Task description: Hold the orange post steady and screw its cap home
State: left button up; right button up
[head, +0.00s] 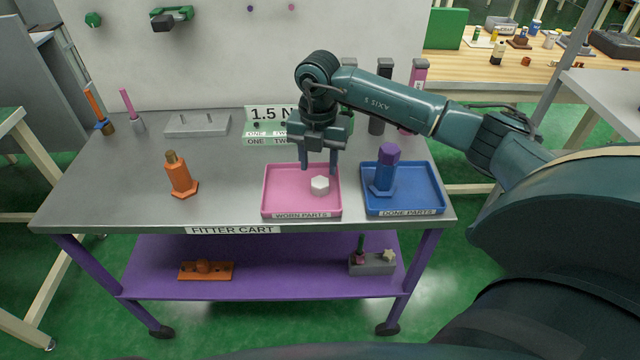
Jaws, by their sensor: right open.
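The orange post (182,180) stands on the left half of the grey cart top, on a hexagonal foot. A brownish stud shows at its top, with no cap on it. A white hexagonal cap or nut (320,187) lies in the pink tray (272,203) labelled "WORN PARTS"; I cannot tell if it belongs to the post. My right gripper (319,170) points down over the pink tray, its two fingers apart and nothing between them. The white piece is just below the fingertips. My left gripper is out of view.
A blue tray (430,192) labelled "DONE PARTS" holds a blue post (384,178) with a purple cap (389,153). A grey block (198,125) and screwdrivers stand at the back left. Dark posts stand behind my right arm. The cart top around the orange post is clear.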

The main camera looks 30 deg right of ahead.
aim_at(320, 182)
jog(key=shift+s+f+p, duration=0.2)
jog(key=shift+f+p, duration=0.1)
jog(key=shift+f, duration=2.35)
jog(key=c, duration=0.6)
